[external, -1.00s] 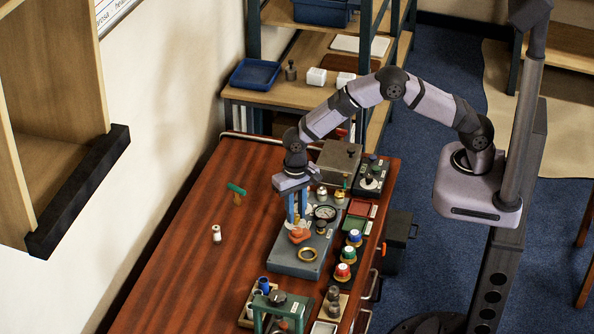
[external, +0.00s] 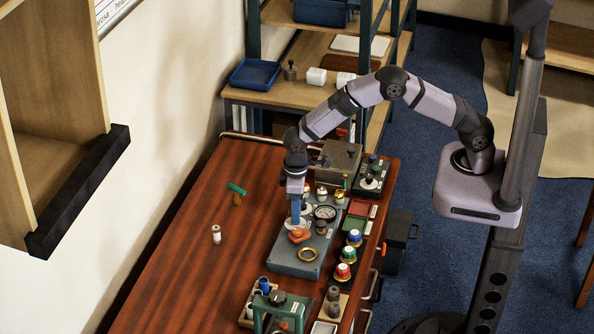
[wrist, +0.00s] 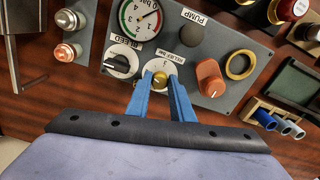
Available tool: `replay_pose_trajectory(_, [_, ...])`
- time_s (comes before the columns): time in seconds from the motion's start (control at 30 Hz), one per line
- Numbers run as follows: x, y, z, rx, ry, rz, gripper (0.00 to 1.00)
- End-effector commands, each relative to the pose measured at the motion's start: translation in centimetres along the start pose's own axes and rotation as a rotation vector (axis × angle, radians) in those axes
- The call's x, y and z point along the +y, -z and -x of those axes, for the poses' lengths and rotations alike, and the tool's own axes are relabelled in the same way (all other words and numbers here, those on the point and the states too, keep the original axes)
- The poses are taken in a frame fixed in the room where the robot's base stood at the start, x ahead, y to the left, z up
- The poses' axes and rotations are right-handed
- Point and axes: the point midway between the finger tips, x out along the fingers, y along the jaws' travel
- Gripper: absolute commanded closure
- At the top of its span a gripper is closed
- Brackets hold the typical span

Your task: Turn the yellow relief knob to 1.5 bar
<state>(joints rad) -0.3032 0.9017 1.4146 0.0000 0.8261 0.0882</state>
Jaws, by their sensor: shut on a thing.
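The yellow relief knob (wrist: 160,81) sits on a white scale disc (wrist: 167,69) marked "RELIEF bar" in the wrist view. My gripper (wrist: 160,85) is shut on this knob, one blue finger on each side. The numbers on the disc are too small to read, and the knob's setting cannot be told. In the external view my gripper (external: 296,222) points straight down at the grey panel (external: 285,263) and hides the knob. A round pressure gauge (wrist: 140,18) stands near it, with its needle toward the upper right.
A black BLEED knob (wrist: 120,64) is close to the left finger. An orange knob (wrist: 210,78), a brass ring (wrist: 241,64) and a black PUMP knob (wrist: 191,35) are nearby. The wooden bench left of the panel is mostly clear, with a white spool-like piece (external: 216,234).

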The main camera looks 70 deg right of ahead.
Motion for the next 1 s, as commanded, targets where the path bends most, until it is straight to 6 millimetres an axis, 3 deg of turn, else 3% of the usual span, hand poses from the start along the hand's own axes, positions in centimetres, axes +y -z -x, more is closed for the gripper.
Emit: replay_pose_trajectory(1.0, [0.12,0.22,0.15,0.004,-0.001,0.939,1.0])
